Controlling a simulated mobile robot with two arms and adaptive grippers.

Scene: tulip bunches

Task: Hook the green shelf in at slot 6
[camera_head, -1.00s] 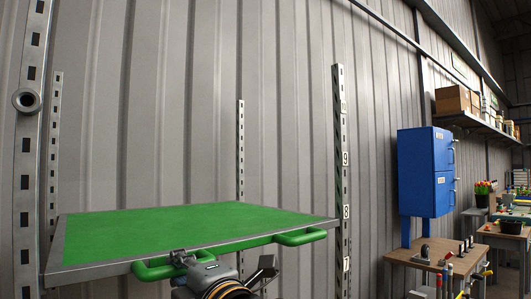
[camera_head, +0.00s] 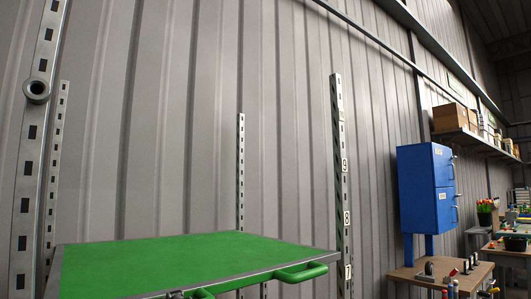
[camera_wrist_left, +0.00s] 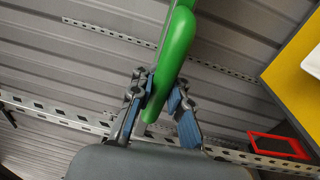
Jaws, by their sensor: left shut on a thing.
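The green shelf (camera_head: 190,262), with a grey edge, spans level-looking between the slotted posts in the head view. Its right front corner appears between labels 8 and 7 of the right front post (camera_head: 338,180). Label 6 is not visible, and I cannot tell whether any hook touches a slot. Two green handles show at the front edge, the right one (camera_head: 302,273) free. In the left wrist view my left gripper (camera_wrist_left: 158,95) is shut on the other green handle (camera_wrist_left: 176,48). In the head view that gripper is almost wholly below the picture. My right gripper is out of view.
The left front post (camera_head: 30,150) carries a round grey ring (camera_head: 36,91). Two rear posts stand near the corrugated wall, the right one at the shelf's back (camera_head: 240,170). A blue cabinet (camera_head: 425,188) and workbench stand right. A red frame (camera_wrist_left: 280,146) shows in the wrist view.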

